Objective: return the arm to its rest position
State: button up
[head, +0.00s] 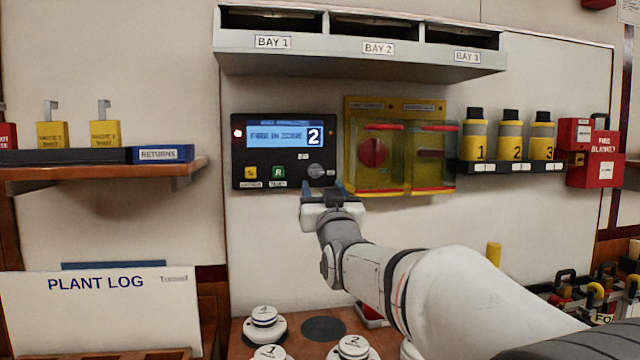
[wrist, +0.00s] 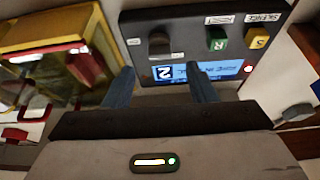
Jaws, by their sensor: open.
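My arm reaches from the lower right toward the wall in the head view. My gripper (head: 325,192) is at the lower right of the fire panel (head: 240,160), just in front of it. The panel has a lit blue display reading "FIRE IN ZONE 2", a yellow button, a green button and a grey knob (head: 316,170). In the wrist view, my gripper (wrist: 162,84) has its two dark fingers apart with nothing between them. The panel (wrist: 195,50) fills the space beyond the fingers, and the knob (wrist: 159,43) shows above the gap. I cannot tell whether a fingertip touches the panel.
A yellow box with clear covers (head: 408,192) is close on the gripper's right. A shelf with three bays (head: 360,63) overhangs above. Numbered yellow bottles (head: 480,140) stand farther right. Numbered round pieces (head: 265,316) sit on the table below.

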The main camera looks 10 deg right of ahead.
jog(key=shift+v, duration=1.1)
jog(key=s+f+g+p, duration=0.5)
jog(key=s+g+p, duration=0.1)
jog(key=s, duration=0.4)
jog(key=s+f+g+p, duration=0.5)
jog(key=s+g+p, duration=0.2)
jog(key=s, duration=0.3)
jog(key=s+f+g+p, duration=0.6)
jog(key=s+p, duration=0.1)
jog(key=s, duration=0.3)
jog(key=shift+s+g, duration=0.25)
jog(key=shift+g, duration=0.15)
